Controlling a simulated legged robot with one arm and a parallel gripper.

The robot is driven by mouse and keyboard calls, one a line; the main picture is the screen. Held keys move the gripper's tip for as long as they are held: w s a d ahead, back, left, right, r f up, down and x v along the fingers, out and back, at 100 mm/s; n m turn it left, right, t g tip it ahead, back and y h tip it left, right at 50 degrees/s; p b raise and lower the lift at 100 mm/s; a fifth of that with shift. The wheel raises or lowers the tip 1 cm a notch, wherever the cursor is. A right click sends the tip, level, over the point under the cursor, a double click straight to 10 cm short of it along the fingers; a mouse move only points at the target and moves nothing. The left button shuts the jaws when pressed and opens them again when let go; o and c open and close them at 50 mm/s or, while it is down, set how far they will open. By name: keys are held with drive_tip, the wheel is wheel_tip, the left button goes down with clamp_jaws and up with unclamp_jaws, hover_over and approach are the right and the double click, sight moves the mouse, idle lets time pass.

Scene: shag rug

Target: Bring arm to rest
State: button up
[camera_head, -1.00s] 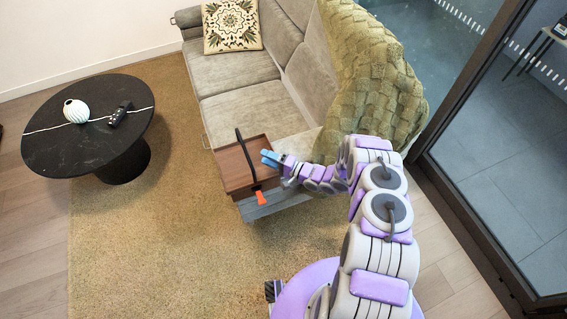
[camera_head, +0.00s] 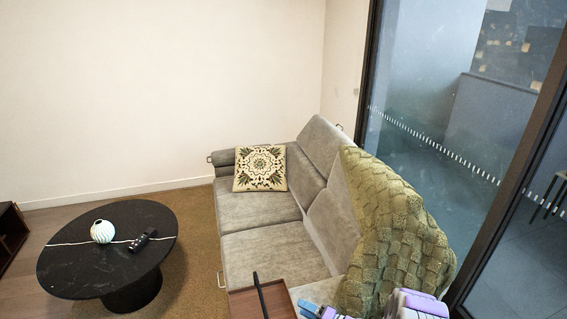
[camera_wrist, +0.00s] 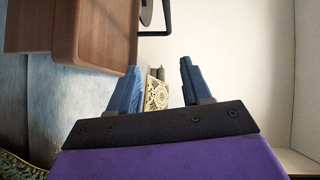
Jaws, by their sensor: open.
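My gripper (camera_wrist: 160,66) is open and empty in the wrist view, its two blue fingers apart with nothing between them. In the head view my gripper (camera_head: 312,309) shows only partly, at the bottom edge, just right of the brown wooden tray (camera_head: 243,304). The rest of my arm is mostly cut off below. The tray also shows at the upper left of the wrist view (camera_wrist: 100,30), beside the left finger and apart from it. A black strip (camera_head: 260,294) stands up across the tray.
A grey sofa (camera_head: 262,256) with a patterned cushion (camera_head: 260,168) and a green knitted throw (camera_head: 395,240) fills the middle. A black oval table (camera_head: 85,268) with a white vase (camera_head: 102,231) and a dark remote (camera_head: 143,240) stands left. Glass doors (camera_head: 430,110) are at right.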

drive_tip(key=w+d+r+n+h, duration=0.2)
drive_tip(key=w+d+r+h, duration=0.6)
drive_tip(key=w+d+r, duration=0.15)
drive_tip(key=s+d+r+g+h, duration=0.1)
drive_tip(key=s+d+r+h, duration=0.25)
drive_tip(key=r, duration=0.45)
drive_tip(key=s+d+r+g+h, duration=0.1)
drive_tip(key=s+d+r+h, duration=0.3)
drive_tip(key=r, duration=0.3)
drive_tip(key=s+r+g+h, duration=0.1)
drive_tip(key=s+r+g, duration=0.1)
drive_tip(key=s+r, duration=0.45)
drive_tip(key=s+r+g, duration=0.2)
drive_tip(key=s+r, duration=0.2)
drive_tip(key=s, duration=0.6)
drive_tip(key=s+a+r+n+g+y, duration=0.1)
drive_tip(key=s+a, duration=0.3)
drive_tip(key=s, duration=0.5)
drive_tip(key=s+a+r+n+g, duration=0.1)
drive_tip(key=s+a+r+g, duration=0.1)
drive_tip(key=s, duration=0.8)
drive_tip(key=s+a+r+n+g+y, duration=0.1)
drive_tip(key=s+a+g, duration=0.1)
drive_tip(key=s+a, duration=0.3)
drive_tip(key=s, duration=0.4)
drive_tip(key=shift+s+a+r+y, duration=0.2)
drive_tip(key=shift+a+r+y, duration=0.15)
